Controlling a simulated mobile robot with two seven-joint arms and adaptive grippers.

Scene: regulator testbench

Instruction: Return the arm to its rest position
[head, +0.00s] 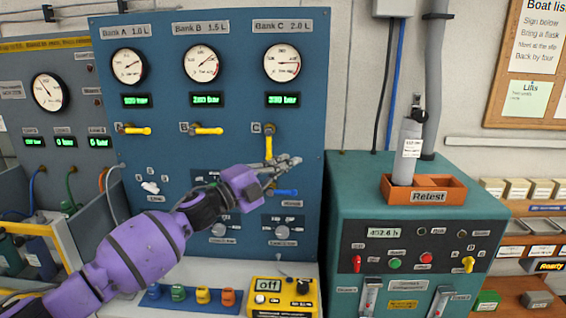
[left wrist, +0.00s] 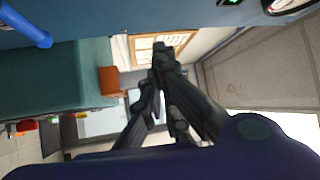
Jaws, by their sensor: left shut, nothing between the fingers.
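My purple left arm reaches in from the lower left of the head view. Its gripper (head: 282,166) is in front of the blue panel (head: 220,110), just below the yellow Bank C valve handle (head: 269,140). The gripper is shut and holds nothing. In the left wrist view the dark fingers (left wrist: 158,75) point up the picture, close together. I cannot tell from these views whether the gripper touches the panel. A blue valve handle (head: 284,192) shows just under the gripper. My right gripper is not in view.
A teal test cabinet (head: 347,215) stands right of the panel. On it is an orange Retest tray (head: 452,191) holding a grey cylinder (head: 407,150). A yellow box marked Off (head: 285,296) and several coloured small items sit on the bench below the arm.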

